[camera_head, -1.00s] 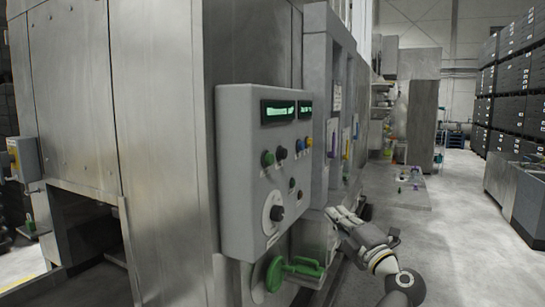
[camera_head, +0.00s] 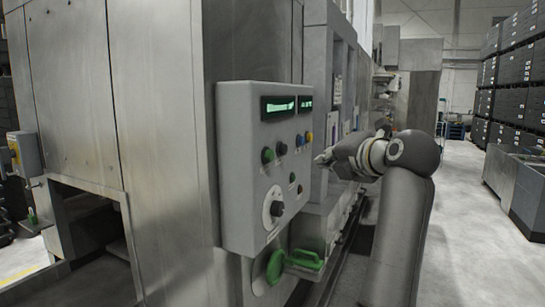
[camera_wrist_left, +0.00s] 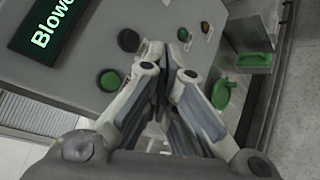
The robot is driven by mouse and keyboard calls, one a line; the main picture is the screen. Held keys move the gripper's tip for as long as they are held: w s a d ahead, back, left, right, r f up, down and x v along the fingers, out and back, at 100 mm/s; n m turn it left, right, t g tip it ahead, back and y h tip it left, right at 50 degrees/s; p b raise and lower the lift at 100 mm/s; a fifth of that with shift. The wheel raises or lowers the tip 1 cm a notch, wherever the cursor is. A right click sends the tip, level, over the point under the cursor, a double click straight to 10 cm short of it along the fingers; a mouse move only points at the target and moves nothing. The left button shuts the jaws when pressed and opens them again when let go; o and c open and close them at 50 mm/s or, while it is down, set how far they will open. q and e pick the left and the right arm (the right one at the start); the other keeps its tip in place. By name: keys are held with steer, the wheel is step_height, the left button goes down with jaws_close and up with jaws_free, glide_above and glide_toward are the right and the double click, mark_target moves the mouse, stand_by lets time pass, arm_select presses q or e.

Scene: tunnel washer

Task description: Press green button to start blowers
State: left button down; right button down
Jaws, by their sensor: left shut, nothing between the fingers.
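A grey control panel (camera_head: 240,190) on the machine's side carries two lit green displays, several small buttons and a rotary knob. A dark green button (camera_head: 268,155) sits at the left of the upper button row, under the large display; it also shows in the left wrist view (camera_wrist_left: 109,80), left of the fingers. My left gripper (camera_head: 319,158) is shut and empty, to the right of the panel, with its fingertips pointing at the panel face. In the left wrist view its fingertips (camera_wrist_left: 161,46) are right of the green button and seem apart from it.
A black button (camera_wrist_left: 128,40) is beside the green one, and a small green round element (camera_wrist_left: 182,34) is lower on the panel. A green handle (camera_head: 292,264) sticks out below the panel. Another cabinet (camera_head: 332,90) stands behind. An open aisle (camera_head: 470,215) runs at the right.

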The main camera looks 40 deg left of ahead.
mark_target(270, 156)
arm_select(q)
steer(key=s+a+b, duration=0.1)
steer(key=s+a, duration=0.1)
steer(key=a, duration=0.6)
steer(key=shift+a, duration=0.25)
steer(key=shift+a, duration=0.15)
stand_by(1.2)
steer(key=shift+s+a, duration=0.15)
steer(key=shift+a, duration=0.15)
steer(key=shift+s+a+b, duration=0.1)
steer(key=shift+a+b, duration=0.2)
steer(key=shift+a, duration=0.2)
stand_by(0.7)
steer(key=shift+d, duration=0.15)
steer(key=shift+w+d, duration=0.2)
steer(key=shift+d, duration=0.55)
steer(key=shift+d, duration=0.1)
